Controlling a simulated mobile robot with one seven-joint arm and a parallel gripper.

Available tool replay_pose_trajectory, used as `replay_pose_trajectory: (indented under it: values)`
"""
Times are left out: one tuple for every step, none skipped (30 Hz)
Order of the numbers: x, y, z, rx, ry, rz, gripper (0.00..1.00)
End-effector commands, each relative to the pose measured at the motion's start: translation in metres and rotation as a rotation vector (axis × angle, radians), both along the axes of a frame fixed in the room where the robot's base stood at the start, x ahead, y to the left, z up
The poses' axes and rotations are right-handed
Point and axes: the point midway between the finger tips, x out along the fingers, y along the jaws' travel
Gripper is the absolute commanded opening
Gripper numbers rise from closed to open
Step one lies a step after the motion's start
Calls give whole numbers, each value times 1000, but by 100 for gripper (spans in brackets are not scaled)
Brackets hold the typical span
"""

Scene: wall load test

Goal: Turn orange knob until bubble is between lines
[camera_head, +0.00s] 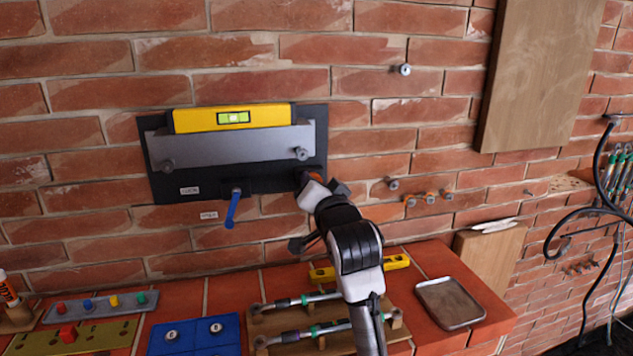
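A yellow spirit level (190,120) rests on a grey ledge (225,148) on a black wall plate (165,185). Its green vial (233,118) has a pale patch near the middle. The bubble and lines are too small to tell apart. The orange knob (316,177) is at the plate's lower right corner, mostly hidden behind my gripper (306,180). My gripper is right at the knob, and its fingers are largely hidden by my wrist, so I cannot tell whether they are closed on it. A blue lever (232,208) hangs from the plate's lower edge.
Bolts and small orange pieces (431,197) sit on the wall to the right. A wooden board (540,75) hangs upper right.

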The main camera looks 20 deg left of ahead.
Motion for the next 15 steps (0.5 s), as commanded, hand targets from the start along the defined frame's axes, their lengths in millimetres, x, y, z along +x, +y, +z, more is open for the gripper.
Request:
replay_pose_trajectory:
  values:
    - [0, 0, 1, 6, 4, 0, 11]
    - [0, 0, 0, 9, 6, 0, 11]
    - [0, 0, 0, 12, 8, 0, 11]
    - [0, 0, 0, 12, 8, 0, 11]
    - [0, 0, 0, 14, 8, -1, 11]
    - [0, 0, 0, 15, 9, -1, 11]
    - [0, 0, 0, 15, 9, -1, 11]
    - [0, 0, 0, 15, 9, -1, 11]
    - [0, 0, 0, 15, 9, -1, 11]
    - [0, 0, 0, 15, 9, -1, 11]
    - [0, 0, 0, 15, 9, -1, 11]
    - [0, 0, 0, 14, 8, -1, 11]
    - [0, 0, 0, 14, 8, -1, 11]
    - [0, 0, 0, 14, 8, -1, 11]
    - [0, 0, 0, 14, 8, -1, 39]
